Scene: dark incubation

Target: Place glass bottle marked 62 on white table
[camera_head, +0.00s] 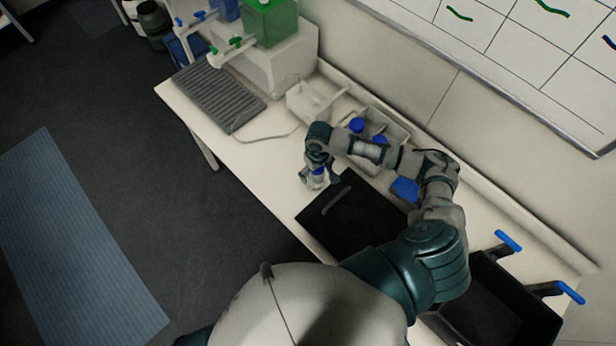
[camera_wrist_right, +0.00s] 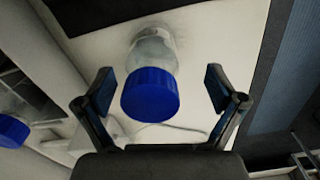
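A clear glass bottle with a blue cap (camera_wrist_right: 151,94) is between the fingers of my right gripper (camera_wrist_right: 160,88) in the right wrist view. The fingers are open, with a gap on both sides of the cap. The bottle appears to stand on the white table (camera_wrist_right: 205,30); no number can be read on it. In the head view my right gripper (camera_head: 318,172) reaches down over the white table (camera_head: 278,180), around the bottle, which is mostly hidden. My left gripper is not in view.
A black mat (camera_head: 355,218) lies beside the gripper. White bins (camera_head: 310,103) with blue-capped items (camera_head: 357,125) stand behind the arm. A grey ribbed tray (camera_head: 217,92) is at the left end, and a black crate (camera_head: 495,300) with blue handles is at the right.

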